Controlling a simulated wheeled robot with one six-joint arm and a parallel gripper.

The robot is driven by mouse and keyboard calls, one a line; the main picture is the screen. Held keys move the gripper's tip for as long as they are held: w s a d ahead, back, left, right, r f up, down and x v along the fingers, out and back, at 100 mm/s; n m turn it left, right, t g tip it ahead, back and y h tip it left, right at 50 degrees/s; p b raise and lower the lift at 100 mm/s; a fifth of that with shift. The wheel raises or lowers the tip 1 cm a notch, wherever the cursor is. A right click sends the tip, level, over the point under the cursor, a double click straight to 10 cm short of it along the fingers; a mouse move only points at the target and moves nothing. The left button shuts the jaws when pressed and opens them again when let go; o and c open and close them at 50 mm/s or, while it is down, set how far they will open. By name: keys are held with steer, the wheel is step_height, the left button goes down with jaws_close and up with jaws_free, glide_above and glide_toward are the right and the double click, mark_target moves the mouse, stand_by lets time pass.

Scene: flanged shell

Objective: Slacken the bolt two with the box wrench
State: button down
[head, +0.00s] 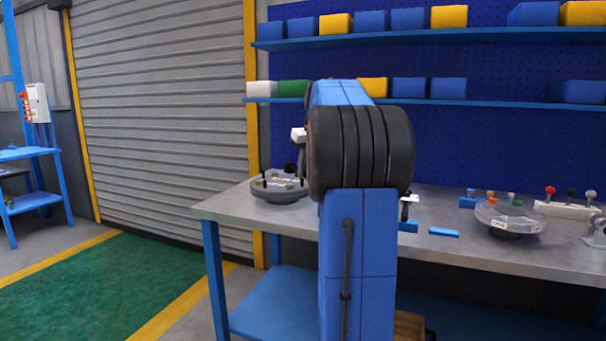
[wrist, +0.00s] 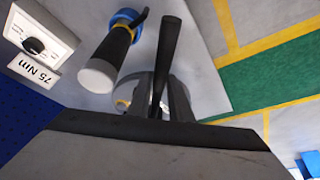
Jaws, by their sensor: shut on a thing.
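A grey round flanged shell (head: 280,190) with small upright bolts sits on the left end of the bench. In the wrist view a grey round part, likely the same shell (wrist: 142,92), shows partly behind my gripper. My gripper (wrist: 172,108) is shut, with a long dark bar, seemingly the box wrench (wrist: 167,60), rising from between its dark fingers. The bar's working end and its contact with any bolt cannot be made out. I cannot tell which bolt is bolt two. In the head view my arm hides most of the gripper.
Blue strips (head: 444,232) lie on the bench (head: 232,206). Green floor is open left.

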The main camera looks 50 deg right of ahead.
stand_by(0.4)
steer(key=shift+w+a+r+m, duration=0.1)
steer(key=shift+w+a+m, duration=0.3)
steer(key=shift+w+a, duration=0.05)
steer(key=w+a+r+m+g+h, duration=0.2)
steer(key=w+a+m, duration=0.4)
steer(key=a+m, duration=0.1)
steer(key=shift+w+m+g, duration=0.2)
steer(key=shift+m+g, duration=0.1)
steer(key=shift+m, duration=0.4)
steer(key=shift+r, duration=0.1)
steer(key=shift+f, duration=3.95)
steer(key=shift+s+d, duration=0.1)
